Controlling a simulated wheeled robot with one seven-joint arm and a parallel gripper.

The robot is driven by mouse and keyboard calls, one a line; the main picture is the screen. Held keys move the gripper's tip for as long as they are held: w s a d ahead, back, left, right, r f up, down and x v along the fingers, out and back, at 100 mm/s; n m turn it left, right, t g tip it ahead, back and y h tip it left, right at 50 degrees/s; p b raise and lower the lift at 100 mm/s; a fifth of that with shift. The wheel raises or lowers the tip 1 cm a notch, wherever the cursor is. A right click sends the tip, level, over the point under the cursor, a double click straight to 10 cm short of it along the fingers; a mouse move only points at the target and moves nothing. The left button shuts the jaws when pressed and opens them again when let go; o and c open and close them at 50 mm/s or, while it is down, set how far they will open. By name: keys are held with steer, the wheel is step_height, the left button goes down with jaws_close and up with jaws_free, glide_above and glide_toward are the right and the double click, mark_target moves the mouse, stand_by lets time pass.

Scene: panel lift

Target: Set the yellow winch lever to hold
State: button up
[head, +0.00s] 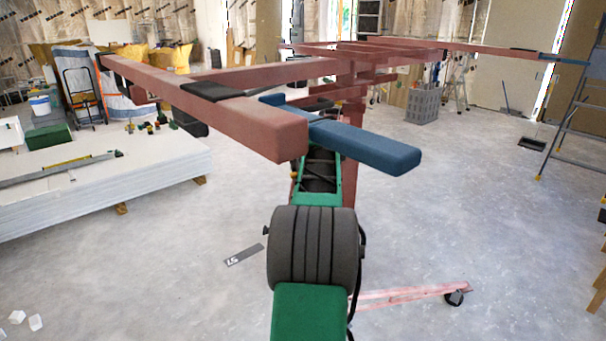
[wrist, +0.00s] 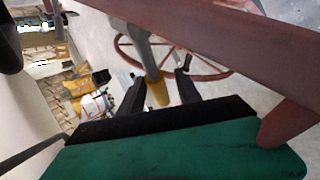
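The winch lever shows in the wrist view as a grey bar ending in a yellow grip (wrist: 158,93). A thin red winch wheel (wrist: 205,74) shows around and behind it. My gripper (wrist: 159,77) is open, with its two dark fingers apart on either side of the yellow grip in the picture. Gaps show on both sides of the grip. I cannot tell whether the grip is fully between the fingers in depth. The red panel lift (head: 353,130) stands ahead in the head view. My arm hides the gripper and lever there.
A thick red lift beam (head: 215,100) and a blue-ended bar (head: 365,145) reach toward me above my arm. A red beam (wrist: 215,50) also crosses the wrist view. A red floor leg with a caster (head: 453,297) lies at right. White panels (head: 100,185) are stacked left.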

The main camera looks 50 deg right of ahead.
steer(key=shift+a+r, duration=0.1)
steer(key=shift+s+a+r, duration=0.1)
steer(key=shift+a+r, duration=0.05)
steer(key=shift+r, duration=0.1)
steer(key=v, duration=0.7)
stand_by(0.4)
steer(key=w+a+f+m+y+p, duration=0.1)
steer(key=w+a+m+y+p, duration=0.15)
steer(key=a, duration=1.35)
steer(key=w+a+m+y+p, duration=0.2)
steer(key=a+m+p, duration=0.1)
steer(key=a, duration=1.2)
steer(key=s+a+f+m+g+y+p, duration=0.1)
steer(key=s+a+f+m+p, duration=0.1)
steer(key=s+a, duration=0.4)
steer(key=s+a+f+m+g+p, duration=0.2)
steer(key=s+a+f, duration=0.2)
steer(key=a, duration=1)
steer(key=s, duration=0.3)
steer(key=shift+f+m+y+p, duration=0.3)
steer(key=shift+f+m+y, duration=0.05)
